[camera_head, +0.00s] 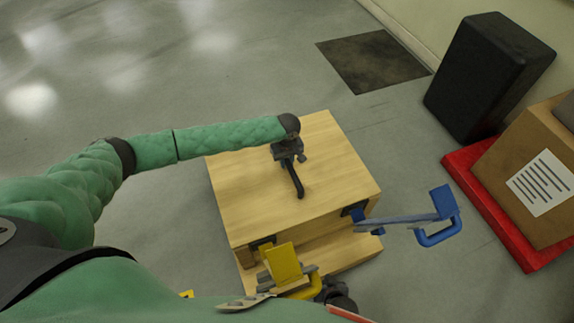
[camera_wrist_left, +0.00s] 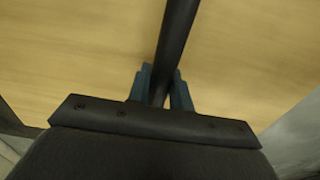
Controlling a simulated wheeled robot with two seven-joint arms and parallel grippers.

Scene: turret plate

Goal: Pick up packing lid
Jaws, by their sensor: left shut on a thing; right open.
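The packing lid (camera_head: 323,160) is the light wooden top of a wooden box, with a slim black handle bar (camera_head: 299,186) across it. My left gripper (camera_head: 290,155) is over the lid and shut on this bar. In the left wrist view, the bar (camera_wrist_left: 176,40) runs between its two blue-grey fingers (camera_wrist_left: 161,88), with pale wood behind. Whether the lid is raised cannot be told. My right gripper (camera_head: 335,292) is open, low in the head view near the box's front; its fingers are mostly hidden.
A yellow clamp (camera_head: 284,262) and a blue clamp (camera_head: 441,205) stick out at the box's front edge. At right, a black case (camera_head: 487,75) stands near a cardboard box (camera_head: 535,165) on a red base (camera_head: 480,205). The floor behind the box is clear.

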